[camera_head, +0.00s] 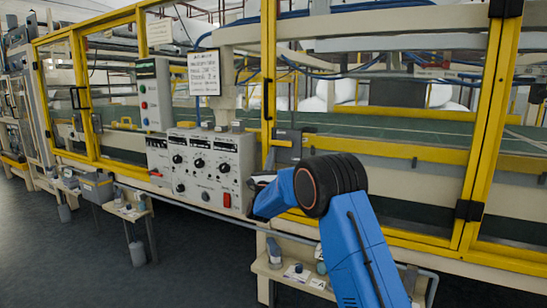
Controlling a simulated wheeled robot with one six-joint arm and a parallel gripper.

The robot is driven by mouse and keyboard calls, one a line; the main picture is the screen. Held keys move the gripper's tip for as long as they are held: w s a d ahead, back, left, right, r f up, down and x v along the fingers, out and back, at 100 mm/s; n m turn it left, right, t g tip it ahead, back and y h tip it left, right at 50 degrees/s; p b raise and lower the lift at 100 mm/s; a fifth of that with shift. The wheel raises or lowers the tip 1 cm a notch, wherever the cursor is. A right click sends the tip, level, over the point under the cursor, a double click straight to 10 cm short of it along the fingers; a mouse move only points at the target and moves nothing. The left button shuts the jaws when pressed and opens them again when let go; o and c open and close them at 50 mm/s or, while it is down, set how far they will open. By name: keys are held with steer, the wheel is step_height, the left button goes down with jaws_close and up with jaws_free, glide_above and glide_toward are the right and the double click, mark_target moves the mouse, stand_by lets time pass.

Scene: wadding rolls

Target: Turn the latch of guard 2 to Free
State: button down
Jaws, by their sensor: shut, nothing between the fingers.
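A grey latch (286,147) is mounted on a yellow upright of the guard frame, just right of the control box. I cannot read a guard number or latch position label on it. My gripper (256,182) is shut and shows small and dark at the end of my blue arm, just below and left of the latch, near the control box's right edge. It looks apart from the latch and holds nothing. My wrist hides part of it.
A grey control box (203,165) with dials and a red switch is left of my gripper. A green-and-red button panel (152,95) and a notice (204,73) are above. Small shelves (289,272) stand low in front.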

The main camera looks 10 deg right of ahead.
stand_by(0.7)
steer(key=v, duration=1.7)
steer(key=shift+s, duration=0.15)
steer(key=shift+f, duration=0.1)
steer(key=d+r+n+g+y, duration=0.2)
steer(key=d+r+n+y, duration=0.2)
steer(key=r+n+y, duration=0.5)
steer(key=s+d+n+g+y, duration=0.3)
steer(key=s+d+n+g, duration=0.15)
steer(key=s+n, duration=0.55)
steer(key=s+d+f+n+g, duration=0.3)
steer(key=s+f+n+g, duration=0.1)
steer(key=s, duration=1.2)
steer(key=s+d+f+n+g, duration=0.3)
steer(key=s+f+n, duration=0.4)
steer(key=s, duration=0.9)
steer(key=s+d+f+n+g+h, duration=0.1)
steer(key=s+d+f+n+g, duration=0.2)
steer(key=s, duration=1.4)
step_height(320, 180, down, 2)
steer(key=n+g, duration=0.3)
steer(key=n, duration=0.1)
steer(key=shift+d+f, duration=0.2)
steer(key=shift+d, duration=0.05)
